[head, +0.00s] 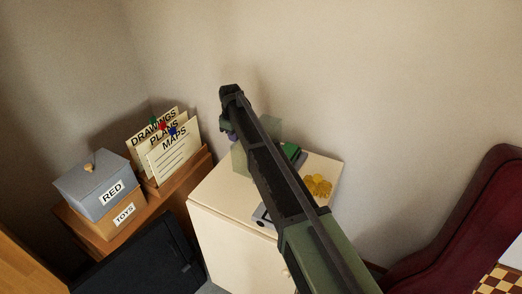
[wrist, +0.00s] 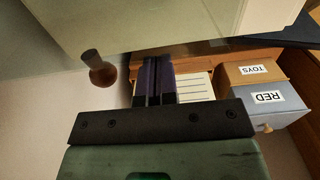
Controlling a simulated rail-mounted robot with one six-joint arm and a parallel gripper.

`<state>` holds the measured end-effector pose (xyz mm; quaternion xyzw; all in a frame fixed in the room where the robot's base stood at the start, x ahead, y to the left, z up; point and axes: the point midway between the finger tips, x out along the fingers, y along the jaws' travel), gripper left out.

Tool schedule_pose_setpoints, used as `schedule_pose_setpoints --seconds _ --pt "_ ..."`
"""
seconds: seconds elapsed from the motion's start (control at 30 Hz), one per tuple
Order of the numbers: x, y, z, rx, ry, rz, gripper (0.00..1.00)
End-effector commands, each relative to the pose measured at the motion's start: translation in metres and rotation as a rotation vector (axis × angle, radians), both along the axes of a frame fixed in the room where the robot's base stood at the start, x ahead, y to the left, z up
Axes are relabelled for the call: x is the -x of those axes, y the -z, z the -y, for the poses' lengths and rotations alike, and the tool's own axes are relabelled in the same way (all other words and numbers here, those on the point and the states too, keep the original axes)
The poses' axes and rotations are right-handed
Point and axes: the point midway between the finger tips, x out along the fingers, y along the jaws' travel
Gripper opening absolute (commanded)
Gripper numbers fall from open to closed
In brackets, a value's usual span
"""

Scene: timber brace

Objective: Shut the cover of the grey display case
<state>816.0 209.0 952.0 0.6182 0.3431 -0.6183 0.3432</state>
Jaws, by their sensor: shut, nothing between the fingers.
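In the head view, a grey edge (head: 261,216) shows at the front of the cream cabinet top, mostly behind my arm; it may be the grey display case. Behind my arm stands a see-through greenish panel (head: 240,160), possibly its cover; I cannot tell how it is joined or how far it is open. In the wrist view, my gripper (wrist: 157,62) has its dark purple fingers together with nothing between them. A brown knob (wrist: 102,72) is left of the fingers, apart from them in the picture, near a large pale panel (wrist: 150,22).
The cream cabinet (head: 215,205) also holds a green object (head: 294,152) and gold coins (head: 318,185). Left are a grey box marked RED (head: 90,180), a TOYS box (head: 122,216) and a paper holder (head: 178,160). A dark red chair (head: 455,220) stands right. Walls close the back.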

Motion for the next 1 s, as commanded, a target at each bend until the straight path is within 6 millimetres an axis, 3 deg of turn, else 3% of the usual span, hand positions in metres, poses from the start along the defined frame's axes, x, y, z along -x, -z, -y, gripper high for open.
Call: schedule_pose_setpoints --seconds 1.0 --pt "0.007 -0.016 0.011 0.000 0.000 0.000 0.00"
